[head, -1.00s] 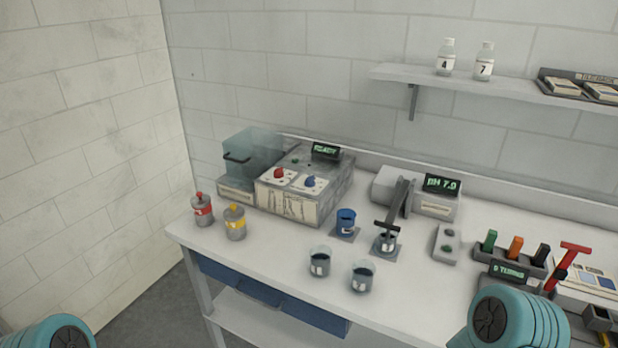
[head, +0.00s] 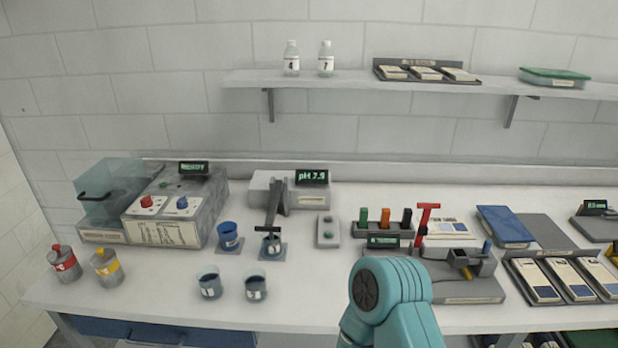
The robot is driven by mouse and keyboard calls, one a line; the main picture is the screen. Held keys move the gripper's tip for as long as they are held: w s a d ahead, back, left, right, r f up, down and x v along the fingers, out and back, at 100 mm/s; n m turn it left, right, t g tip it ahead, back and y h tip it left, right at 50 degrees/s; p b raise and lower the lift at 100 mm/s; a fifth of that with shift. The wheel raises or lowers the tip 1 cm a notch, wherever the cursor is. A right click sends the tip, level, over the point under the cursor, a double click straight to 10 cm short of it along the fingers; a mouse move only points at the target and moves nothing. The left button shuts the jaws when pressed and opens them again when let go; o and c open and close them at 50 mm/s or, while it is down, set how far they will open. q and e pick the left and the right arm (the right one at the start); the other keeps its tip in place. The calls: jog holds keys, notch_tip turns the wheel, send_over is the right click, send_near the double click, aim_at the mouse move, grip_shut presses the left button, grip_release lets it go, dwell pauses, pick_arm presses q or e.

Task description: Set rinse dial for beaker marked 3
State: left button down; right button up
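The ozone washer (head: 205,215) stands at the back left of the bench, with a clear lidded tank on its left side. Its panel carries a red dial (head: 147,201) and a blue dial (head: 182,203); their settings are too small to read. A small green-lit display (head: 194,169) sits on top. A blue cup (head: 228,235) stands beside the probe. A teal link of my arm shows at bottom centre; neither gripper shows.
The pH meter (head: 311,190) reads about 7.9. A red-capped bottle (head: 65,263) and a yellow-capped bottle (head: 106,265) stand at the front left. Coloured handles in a rack (head: 361,228) and a red T-handle tool (head: 424,222) stand right of centre. A wall shelf (head: 350,83) hangs above.

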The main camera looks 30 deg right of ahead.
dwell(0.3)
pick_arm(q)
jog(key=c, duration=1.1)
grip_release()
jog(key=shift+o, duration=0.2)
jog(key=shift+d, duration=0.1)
